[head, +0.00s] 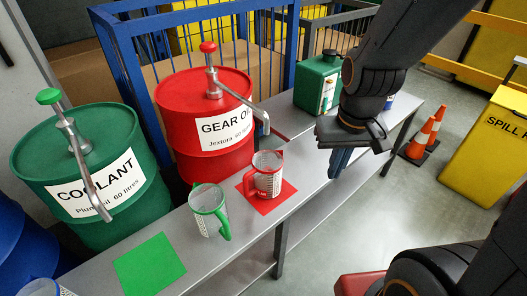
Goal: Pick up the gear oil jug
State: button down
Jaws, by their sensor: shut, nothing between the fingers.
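The gear oil jug, a clear measuring jug with red trim (267,174), stands upright on a red square mat (281,203) on the grey bench. It is in front of the red gear oil drum (204,105), whose label is partly covered by the pump spout. My gripper (338,174) is shut and empty, its blue fingers pointing down. It is to the right of the red jug and apart from it. A green-trimmed jug (209,209) stands left of the red mat.
A green coolant drum (90,160) stands at left, with a bare green mat (149,264) in front. A green can (318,84) stands behind my gripper. Orange cones (420,139) and a yellow spill bin (488,150) are at right. A blue cage is behind.

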aim_at(268, 165)
jog(key=k, duration=1.15)
jog(key=u, duration=0.7)
jog(key=i, duration=1.3)
jog(key=z, duration=0.65)
